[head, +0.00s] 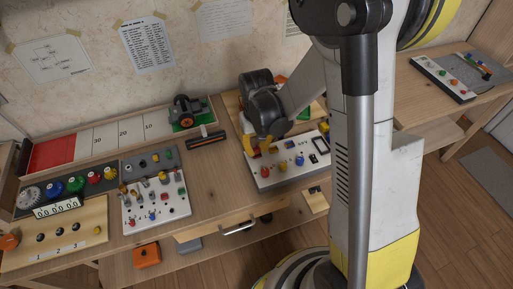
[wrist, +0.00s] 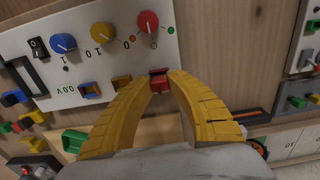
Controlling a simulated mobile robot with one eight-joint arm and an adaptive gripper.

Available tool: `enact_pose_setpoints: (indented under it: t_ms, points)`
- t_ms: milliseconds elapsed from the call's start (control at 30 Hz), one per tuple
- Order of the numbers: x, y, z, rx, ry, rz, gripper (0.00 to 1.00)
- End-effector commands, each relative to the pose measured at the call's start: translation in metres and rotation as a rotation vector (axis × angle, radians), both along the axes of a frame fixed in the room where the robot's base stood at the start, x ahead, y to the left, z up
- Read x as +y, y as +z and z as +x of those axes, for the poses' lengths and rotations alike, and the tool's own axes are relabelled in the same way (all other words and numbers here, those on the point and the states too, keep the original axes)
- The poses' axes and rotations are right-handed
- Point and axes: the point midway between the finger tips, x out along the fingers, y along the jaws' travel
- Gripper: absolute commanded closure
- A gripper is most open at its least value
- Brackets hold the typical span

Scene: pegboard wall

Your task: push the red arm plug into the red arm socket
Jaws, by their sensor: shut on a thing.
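My gripper (wrist: 159,82) has two curved yellow fingers, closed on a small red block, the red arm plug (wrist: 158,83), at the far edge of the white knob panel in the wrist view. The red piece shows between and just beyond the fingertips. I cannot tell a separate red arm socket from the plug, nor how deep the plug sits. In the head view my gripper (head: 250,147) reaches down at the back left of the white panel (head: 278,177), and the plug is not clear there.
The panel carries a red knob (wrist: 148,22), a yellow knob (wrist: 104,36) and a blue knob (wrist: 63,43). A black-and-orange tool (head: 206,139) lies left of the panel. Bare wood lies around the panel's left side.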

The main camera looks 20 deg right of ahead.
Motion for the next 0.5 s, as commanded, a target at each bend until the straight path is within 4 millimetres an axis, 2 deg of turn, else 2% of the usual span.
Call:
enact_pose_setpoints:
  t_ms: [167,200,267,300,500]
  points:
    - [0.0000,-0.0056,0.0000,0.000,0.000,0.000,0.94]
    - [0.0000,-0.0058,0.0000,0.000,0.000,0.000,0.77]
    - [0.0000,-0.0049,0.0000,0.000,0.000,0.000,0.59]
    - [0.0000,-0.0048,0.0000,0.000,0.000,0.000,0.56]
    - [0.0000,-0.0047,0.0000,0.000,0.000,0.000,0.56]
